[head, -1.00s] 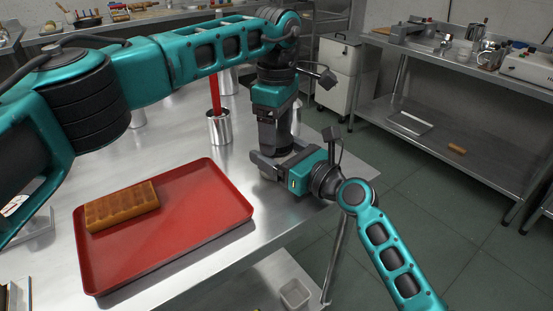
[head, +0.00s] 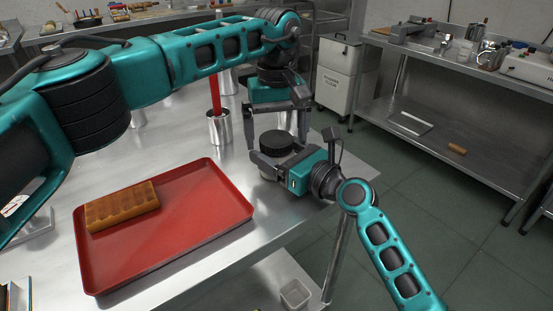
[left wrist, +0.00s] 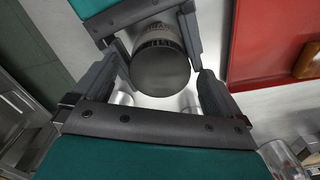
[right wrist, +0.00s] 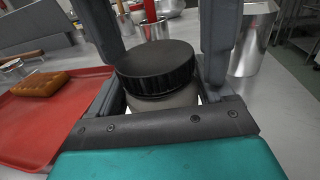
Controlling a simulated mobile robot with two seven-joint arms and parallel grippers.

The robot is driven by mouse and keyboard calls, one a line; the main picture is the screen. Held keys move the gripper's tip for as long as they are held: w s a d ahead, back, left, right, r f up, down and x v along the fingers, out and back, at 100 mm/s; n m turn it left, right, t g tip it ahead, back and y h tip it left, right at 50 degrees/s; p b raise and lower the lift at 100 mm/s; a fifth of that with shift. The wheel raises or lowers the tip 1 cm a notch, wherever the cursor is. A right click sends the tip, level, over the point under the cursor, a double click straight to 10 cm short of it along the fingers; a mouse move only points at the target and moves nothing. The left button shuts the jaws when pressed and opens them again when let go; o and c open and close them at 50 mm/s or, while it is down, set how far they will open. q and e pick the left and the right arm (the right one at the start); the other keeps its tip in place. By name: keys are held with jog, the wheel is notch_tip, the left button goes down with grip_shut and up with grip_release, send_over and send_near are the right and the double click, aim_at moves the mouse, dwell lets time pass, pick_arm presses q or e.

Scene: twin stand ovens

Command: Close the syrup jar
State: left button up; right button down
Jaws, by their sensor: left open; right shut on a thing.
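The syrup jar (head: 268,171) stands upright on the steel table with its black lid (head: 276,142) seated on top. The lid also shows in the left wrist view (left wrist: 160,70) and in the right wrist view (right wrist: 156,66). My right gripper (head: 270,160) is shut around the jar's pale body, below the lid; the jar body also shows in the right wrist view (right wrist: 165,103). My left gripper (head: 278,137) is open above the jar, its fingers apart on either side of the lid and pointing down. I cannot tell how tightly the lid sits.
A red tray (head: 205,215) with a waffle-like slab (head: 122,206) lies left of the jar. A metal cup (head: 219,130) holding a red stick (head: 215,97) stands behind. The table's right edge is close to the jar. More metal containers stand at the back.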

pick_arm(q)
jog(key=shift+r, duration=0.1)
notch_tip(320, 180, up, 12)
dwell(0.5)
pick_arm(e)
grip_release()
jog(key=shift+s+d, duration=0.1)
pick_arm(q)
jog(key=shift+r+p, duration=0.6)
jog(key=shift+p, duration=0.1)
pick_arm(e)
jog(key=v, duration=1.2)
jog(key=shift+s+d, duration=0.25)
